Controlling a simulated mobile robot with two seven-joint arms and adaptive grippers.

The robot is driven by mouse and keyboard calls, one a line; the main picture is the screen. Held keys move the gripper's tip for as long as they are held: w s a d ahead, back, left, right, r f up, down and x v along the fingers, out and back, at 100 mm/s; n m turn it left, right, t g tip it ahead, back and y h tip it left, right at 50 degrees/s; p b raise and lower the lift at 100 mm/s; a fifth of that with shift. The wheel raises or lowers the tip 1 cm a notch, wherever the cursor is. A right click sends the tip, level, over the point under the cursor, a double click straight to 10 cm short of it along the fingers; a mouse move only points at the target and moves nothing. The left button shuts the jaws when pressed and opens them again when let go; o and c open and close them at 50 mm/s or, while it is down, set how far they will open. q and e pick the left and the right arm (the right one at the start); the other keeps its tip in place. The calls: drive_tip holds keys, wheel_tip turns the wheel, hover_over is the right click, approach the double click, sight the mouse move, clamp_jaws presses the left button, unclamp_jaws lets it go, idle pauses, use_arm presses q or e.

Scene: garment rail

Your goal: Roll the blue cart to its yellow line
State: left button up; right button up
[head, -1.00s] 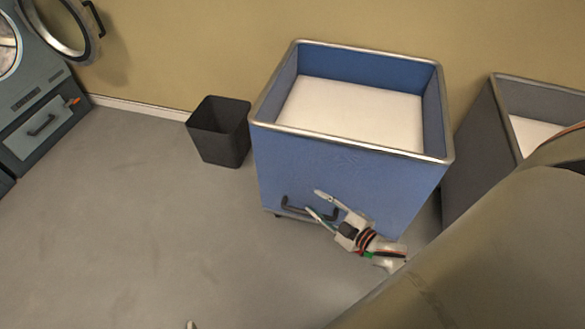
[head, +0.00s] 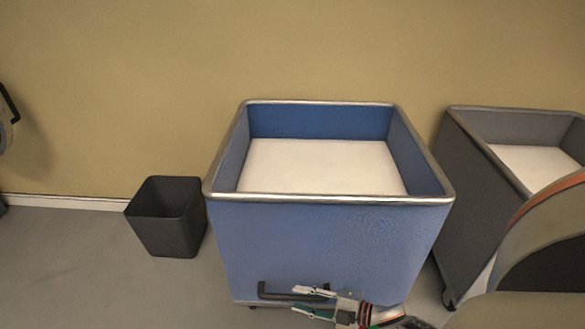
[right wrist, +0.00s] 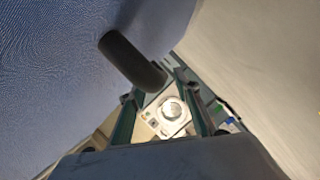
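The blue cart (head: 320,245) stands in the middle of the head view, open at the top with a pale bottom inside. Its dark handle (head: 263,290) is low on the front face. My right gripper (head: 307,300) is at the right part of this handle, with its two fingers apart. In the right wrist view the dark handle (right wrist: 130,60) reaches toward the space between the open fingers (right wrist: 158,95); I cannot tell whether they touch it. No yellow line shows. My left gripper is not in view.
A dark bin (head: 165,220) stands on the floor just left of the cart. A grey cart (head: 470,210) stands close on the right. The tan wall (head: 300,50) is behind. Bare floor (head: 60,265) shows at the left. My right arm covers the lower right corner.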

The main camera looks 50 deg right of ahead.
drive_tip(key=shift+x, duration=1.4)
clamp_jaws()
drive_tip(key=shift+s, duration=0.1)
